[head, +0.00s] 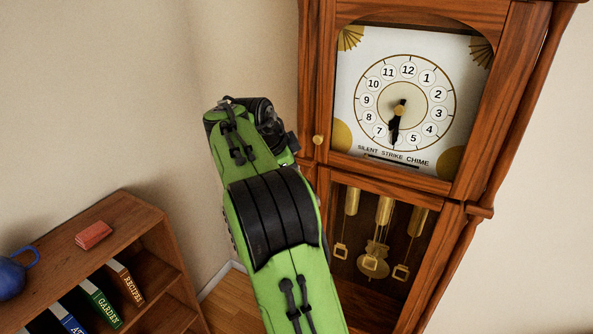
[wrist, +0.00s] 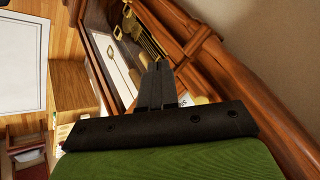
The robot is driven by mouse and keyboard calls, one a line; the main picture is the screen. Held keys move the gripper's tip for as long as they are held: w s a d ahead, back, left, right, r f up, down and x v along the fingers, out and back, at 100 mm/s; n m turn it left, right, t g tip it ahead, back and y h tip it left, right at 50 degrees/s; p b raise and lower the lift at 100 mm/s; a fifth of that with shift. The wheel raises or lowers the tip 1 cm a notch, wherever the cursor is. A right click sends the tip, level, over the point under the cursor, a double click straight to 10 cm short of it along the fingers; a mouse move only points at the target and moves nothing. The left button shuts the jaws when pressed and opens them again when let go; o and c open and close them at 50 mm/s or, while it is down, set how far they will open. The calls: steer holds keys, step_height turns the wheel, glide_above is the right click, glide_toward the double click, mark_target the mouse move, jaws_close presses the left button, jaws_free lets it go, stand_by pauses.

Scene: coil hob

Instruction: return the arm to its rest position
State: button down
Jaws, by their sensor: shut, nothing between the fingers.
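My green and black arm (head: 275,215) is raised in front of the tall wooden clock (head: 314,80) in the head view. Its far end is beside the clock's left edge, and the fingers cannot be made out there. In the wrist view my gripper (wrist: 158,66) is shut and empty, its dark fingers together. The clock's wooden case (wrist: 210,55) lies behind and to the right of the fingers in that view. I cannot tell whether anything touches the case.
A low wooden bookshelf (head: 165,240) stands at the lower left, with a red block (head: 93,235) and a blue jug (head: 12,276) on top. Several books (head: 103,308) are inside. The clock's lower compartment shows brass weights and a pendulum (head: 373,262). Bare wall is left of the arm.

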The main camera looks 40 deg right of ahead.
steer(key=w+p+v, duration=0.1)
steer(key=p+v, duration=0.1)
steer(key=v, duration=0.4)
steer(key=s+a+f+n+t+y+b, duration=0.1)
steer(key=s+a+f+n+y+b, duration=0.1)
steer(key=s+a+n+b, duration=0.25)
steer(key=s+a+f+n+t+y+b, duration=0.1)
steer(key=s+a+f+n+y+b, duration=0.1)
steer(key=s+a+f+n, duration=0.5)
steer(key=s+a+f+n+t+y+b, duration=0.1)
steer(key=s+a+f+n+y+b, duration=0.1)
steer(key=s+a+f+n, duration=0.5)
steer(key=s+a+n+y, duration=0.1)
steer(key=s+a+n, duration=0.3)
steer(key=s, duration=0.3)
steer(key=shift+s+a+f+n, duration=0.25)
steer(key=shift+a+n, duration=0.1)
steer(key=shift+n, duration=0.1)
